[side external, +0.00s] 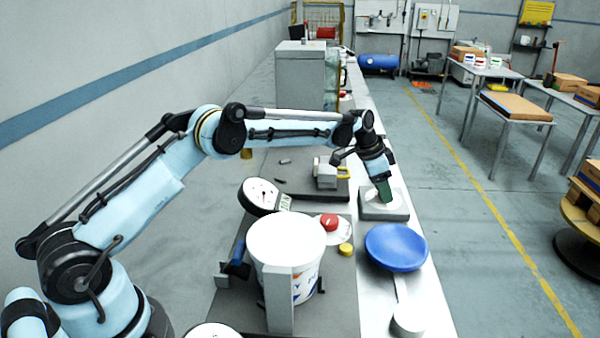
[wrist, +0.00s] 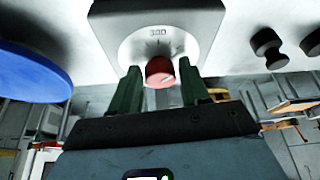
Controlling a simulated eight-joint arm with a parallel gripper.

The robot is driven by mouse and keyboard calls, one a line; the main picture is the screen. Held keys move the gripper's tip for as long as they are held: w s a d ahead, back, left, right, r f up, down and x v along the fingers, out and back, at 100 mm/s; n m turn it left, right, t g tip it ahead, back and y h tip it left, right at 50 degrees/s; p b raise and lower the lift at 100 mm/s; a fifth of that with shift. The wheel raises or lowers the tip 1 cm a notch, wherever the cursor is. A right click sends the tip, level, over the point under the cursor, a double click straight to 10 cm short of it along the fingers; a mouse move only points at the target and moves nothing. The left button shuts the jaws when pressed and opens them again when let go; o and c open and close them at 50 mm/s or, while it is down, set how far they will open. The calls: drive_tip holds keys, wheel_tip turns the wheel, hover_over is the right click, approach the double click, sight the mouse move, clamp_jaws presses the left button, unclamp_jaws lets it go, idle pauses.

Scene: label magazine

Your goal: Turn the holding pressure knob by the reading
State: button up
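The red holding pressure knob (wrist: 159,71) sits on a white dial face (wrist: 133,47) on a grey box (wrist: 102,12) in the wrist view. Small digits that look like 300 are printed above it. In the side view the box (side external: 384,213) stands on the bench, its knob hidden by my gripper (side external: 384,198). In the wrist view my gripper's green fingers (wrist: 160,72) are apart, one on each side of the knob, with narrow gaps seeming to show. A round white gauge (side external: 259,194) is tilted on the bench; its reading is too small to tell.
A blue dish (side external: 396,247) stands close in front of the box. A white bucket (side external: 287,245), a red button (side external: 329,222) and a yellow knob (side external: 346,249) are to the left. A grey clamp-like block (side external: 325,175) lies behind. The floor aisle on the right is clear.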

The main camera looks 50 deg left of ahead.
drive_tip(key=shift+o, duration=1.1)
drive_tip(key=v, duration=1.2)
drive_tip(key=x, duration=1.2)
